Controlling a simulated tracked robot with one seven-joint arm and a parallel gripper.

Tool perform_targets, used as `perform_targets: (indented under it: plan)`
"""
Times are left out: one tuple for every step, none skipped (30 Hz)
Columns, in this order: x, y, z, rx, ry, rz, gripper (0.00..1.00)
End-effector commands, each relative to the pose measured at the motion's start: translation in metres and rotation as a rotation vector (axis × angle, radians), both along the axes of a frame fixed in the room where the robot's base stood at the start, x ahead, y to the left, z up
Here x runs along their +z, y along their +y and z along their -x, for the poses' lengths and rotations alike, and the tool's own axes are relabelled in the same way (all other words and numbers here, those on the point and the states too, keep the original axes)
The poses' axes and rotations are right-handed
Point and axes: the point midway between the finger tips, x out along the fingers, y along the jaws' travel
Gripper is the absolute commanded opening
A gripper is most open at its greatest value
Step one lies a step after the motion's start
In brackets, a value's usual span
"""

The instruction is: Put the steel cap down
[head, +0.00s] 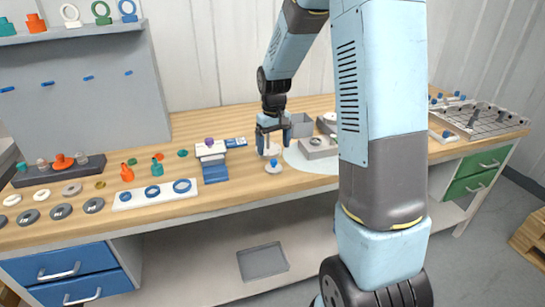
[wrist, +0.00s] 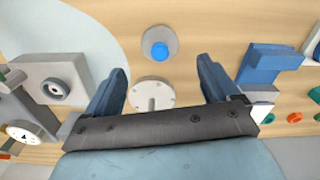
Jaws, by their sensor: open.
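A pale round cap (wrist: 152,95) with small holes around its rim and a short central stem shows in the wrist view. It appears between the spread fingers of my gripper (wrist: 161,75), with a gap on each side. In the head view my gripper (head: 271,140) is low over the middle of the bench, and a pale piece shows just below it. Whether the cap rests fully on the wood is hard to tell. A separate pale disc with a blue knob (wrist: 158,45) lies close by; it also shows in the head view (head: 273,166).
A blue and white vise-like fixture (head: 212,160) stands left of my gripper. A grey block with a round fitting (head: 318,146) and a grey bin (head: 300,124) stand right. A white strip with blue rings (head: 155,194) lies left. Bare wood remains near the bench front.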

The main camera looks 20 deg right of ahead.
Motion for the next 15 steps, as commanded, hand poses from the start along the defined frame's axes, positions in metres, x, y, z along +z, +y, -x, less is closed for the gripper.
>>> perform_targets:
  plan:
    - [0.01, 0.0, -0.001, 0.0, -0.004, 0.0, 0.88]
    - [0.015, 0.0, 0.0, 0.0, -0.003, 0.0, 0.88]
    - [0.021, 0.0, 0.0, 0.0, -0.003, 0.0, 0.88]
    - [0.025, 0.0, -0.001, 0.0, -0.003, 0.0, 0.88]
    - [0.029, 0.0, 0.0, 0.0, -0.002, 0.0, 0.88]
    - [0.034, 0.0, 0.0, 0.0, -0.002, 0.0, 0.88]
    - [0.036, 0.0, 0.0, 0.0, -0.002, 0.0, 0.88]
    - [0.039, 0.0, 0.0, 0.0, -0.001, 0.0, 0.88]
    - [0.041, 0.0, 0.0, 0.0, 0.0, 0.0, 0.88]
    - [0.043, 0.0, 0.0, 0.0, 0.0, 0.0, 0.88]
    - [0.045, 0.0, 0.0, 0.0, -0.001, 0.0, 0.88]
    - [0.048, 0.0, 0.001, -0.001, -0.003, 0.0, 0.88]
    - [0.05, 0.0, 0.003, -0.002, -0.006, 0.001, 0.88]
    - [0.054, 0.0, 0.005, -0.003, -0.011, 0.001, 0.88]
    - [0.059, 0.0, 0.008, -0.006, -0.019, 0.001, 0.88]
